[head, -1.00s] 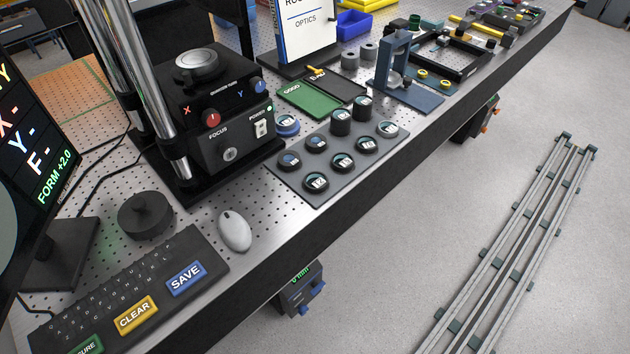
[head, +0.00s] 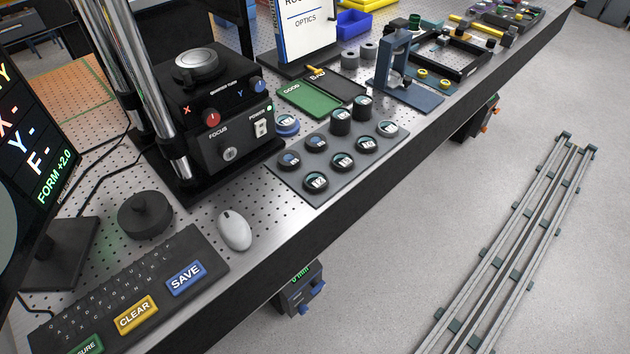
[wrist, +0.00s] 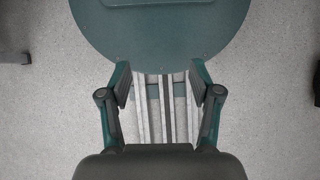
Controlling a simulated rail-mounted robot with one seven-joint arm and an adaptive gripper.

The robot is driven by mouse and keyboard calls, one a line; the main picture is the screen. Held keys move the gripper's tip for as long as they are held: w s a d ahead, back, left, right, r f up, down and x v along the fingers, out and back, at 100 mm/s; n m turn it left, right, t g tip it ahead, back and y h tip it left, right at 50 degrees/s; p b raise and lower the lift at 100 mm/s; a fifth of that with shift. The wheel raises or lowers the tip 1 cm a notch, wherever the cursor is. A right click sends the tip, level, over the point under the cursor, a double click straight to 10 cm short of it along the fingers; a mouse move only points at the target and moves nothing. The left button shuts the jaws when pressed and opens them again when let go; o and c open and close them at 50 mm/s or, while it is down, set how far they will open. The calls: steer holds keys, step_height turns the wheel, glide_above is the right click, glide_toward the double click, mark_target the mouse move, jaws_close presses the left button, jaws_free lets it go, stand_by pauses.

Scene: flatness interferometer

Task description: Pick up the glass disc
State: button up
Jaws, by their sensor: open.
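Several round black holders with pale glassy discs in them stand on a grey tray (head: 342,181) near the bench's front edge in the head view. Front ones include one disc (head: 316,182) and another disc (head: 342,161); two holders at the back (head: 340,121) are taller. I cannot tell which is the task's glass disc. My gripper (wrist: 159,77) shows in the wrist view, open and empty, with its fingers apart above the floor. It is not visible in the head view, and no disc shows in the wrist view.
The black instrument (head: 215,115) stands left of the tray, a blue round piece (head: 287,124) beside it. Green and black trays (head: 308,101) lie behind; a blue stand (head: 395,70) is at the back right. A white mouse (head: 235,231) and keyboard (head: 110,295) lie front left. Rails (head: 510,250) cross the floor.

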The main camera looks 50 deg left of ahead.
mark_target(318, 180)
steer(key=w+a+r+n+t+y, duration=0.1)
steer(key=w+a+r+n+y, duration=0.2)
steer(key=w+a, duration=0.5)
steer(key=w+a+r+n+t+y, duration=0.1)
steer(key=w+a+r+n, duration=0.1)
steer(key=w+a+r, duration=0.6)
steer(key=w+a+r+n+y, duration=0.4)
steer(key=w+a+r+n, duration=0.3)
steer(key=w+a+r, duration=0.7)
steer(key=s+a+r+n+g+y+p, duration=0.15)
steer(key=a+r+n, duration=0.35)
steer(key=a+r, duration=0.6)
steer(key=s+a+r+n+g+y, duration=0.15)
steer(key=a+r+n, duration=0.5)
steer(key=r, duration=0.85)
steer(key=s+a+r+n+g+y+b, duration=0.1)
steer(key=s+n+g+y+b, duration=0.1)
steer(key=s+b, duration=0.65)
steer(key=p+x, duration=0.1)
steer(key=x, duration=0.2)
steer(key=p+x, duration=0.1)
steer(key=x, duration=0.3)
steer(key=s+p+x, duration=0.1)
steer(key=x, duration=0.3)
steer(key=shift+s+d+r, duration=0.1)
steer(key=shift+d, duration=0.15)
steer(key=c, duration=0.8)
steer(key=shift+c, duration=0.2)
